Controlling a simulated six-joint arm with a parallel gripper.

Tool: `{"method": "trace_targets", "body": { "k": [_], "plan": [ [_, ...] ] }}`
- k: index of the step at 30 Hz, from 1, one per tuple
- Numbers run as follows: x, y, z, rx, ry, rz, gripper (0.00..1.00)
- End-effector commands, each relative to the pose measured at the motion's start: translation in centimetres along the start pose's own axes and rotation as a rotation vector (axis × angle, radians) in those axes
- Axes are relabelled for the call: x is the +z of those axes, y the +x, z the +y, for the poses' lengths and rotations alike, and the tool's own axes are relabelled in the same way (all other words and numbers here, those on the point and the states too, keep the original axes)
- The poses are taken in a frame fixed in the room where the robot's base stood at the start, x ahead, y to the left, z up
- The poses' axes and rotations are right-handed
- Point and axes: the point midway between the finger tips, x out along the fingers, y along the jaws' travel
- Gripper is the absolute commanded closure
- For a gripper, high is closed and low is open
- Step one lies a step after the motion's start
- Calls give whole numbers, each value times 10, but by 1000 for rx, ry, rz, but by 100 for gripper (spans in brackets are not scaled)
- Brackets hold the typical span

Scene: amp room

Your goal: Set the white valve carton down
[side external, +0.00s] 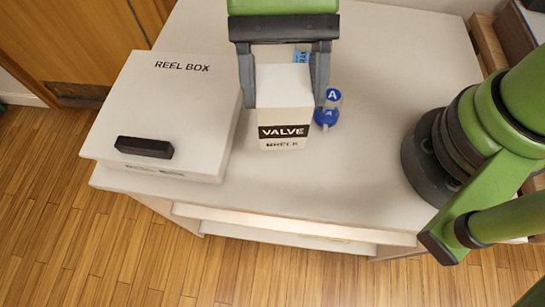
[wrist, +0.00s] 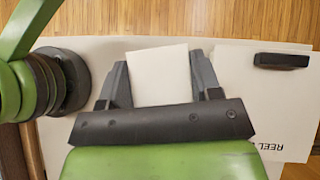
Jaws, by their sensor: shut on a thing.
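The white valve carton (side external: 285,100) has a black band reading VALVE on its front and stands upright between the fingers of my gripper (side external: 284,95). My gripper is shut on it, one finger on each side. In the wrist view, the carton's plain white top (wrist: 162,76) shows between the two dark fingers of my gripper (wrist: 162,85). The carton is over the pale table top (side external: 390,75). I cannot tell whether its bottom touches the table.
A closed white reel box (side external: 165,105) with a black handle (side external: 144,147) is close left of the carton. A small item with blue round parts marked A (side external: 327,118) is just right of it. A light blue item (side external: 301,56) is partly hidden behind. Table room is clear front right.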

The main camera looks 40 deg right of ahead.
Motion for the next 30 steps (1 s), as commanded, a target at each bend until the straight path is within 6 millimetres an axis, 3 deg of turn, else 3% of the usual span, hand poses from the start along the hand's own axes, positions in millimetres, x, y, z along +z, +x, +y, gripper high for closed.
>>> {"method": "trace_targets", "body": {
  "k": [7, 24, 30],
  "plan": [
    [2, 8, -10, -122, 125, -2, 67],
    [-57, 68, -11, -127, 133, -1, 67],
    [-65, 75, -11, -130, 129, 1, 67]
  ]
}}
